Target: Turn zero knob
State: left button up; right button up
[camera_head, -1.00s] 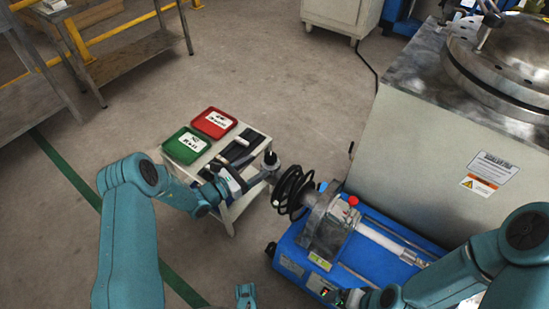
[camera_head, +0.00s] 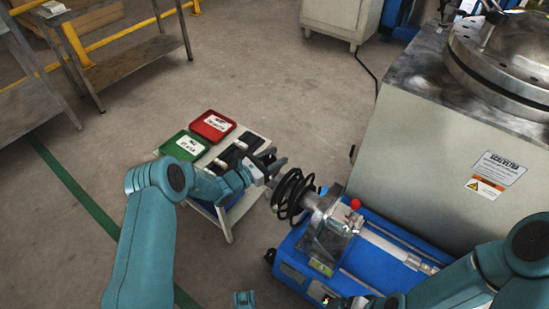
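The blue testing machine (camera_head: 292,268) stands low at centre right, with a red knob (camera_head: 355,204) on top of its grey metal block (camera_head: 325,235). A small panel with a lit spot (camera_head: 326,299) is on its front near the bottom edge. I cannot tell which part is the zero knob. My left gripper (camera_head: 274,164) is above the right side of the small white table, just left of the black coiled cable; its finger opening is unclear. My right arm (camera_head: 440,290) reaches in from the right, its gripper end low by the machine's front and mostly cut off.
Green (camera_head: 183,147) and red (camera_head: 213,126) labelled trays and dark items sit on the small white table (camera_head: 257,136). The black coiled cable (camera_head: 292,194) is between it and the machine. A large grey tank (camera_head: 420,140) stands behind. Floor at centre back is clear.

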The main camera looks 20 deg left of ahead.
pick_arm(q)
jog(key=shift+a+r+n+t+y+p, duration=0.1)
jog(key=shift+n+t+y+p, duration=0.95)
jog(key=shift+y+p, duration=0.55)
jog(key=n+y, duration=0.1)
jog(key=y, duration=0.1)
jog(key=n+y+p, duration=0.1)
jog(key=shift+w+a+n+t+y+p, duration=0.1)
jog(key=shift+a+n+t+y+p, duration=0.1)
jog(key=shift+n+t+y+p, duration=0.15)
jog(key=shift+a+n+y, duration=0.1)
jog(key=shift+n+y, duration=0.4)
jog(key=shift+y, duration=0.35)
pick_arm(e)
jog(key=shift+n, duration=0.3)
jog(key=r, duration=0.3)
jog(key=s+a+r, duration=0.1)
jog(key=r, duration=0.1)
pick_arm(q)
jog(key=shift+f, duration=0.2)
jog(key=o, duration=1)
jog(key=shift+p, duration=0.3)
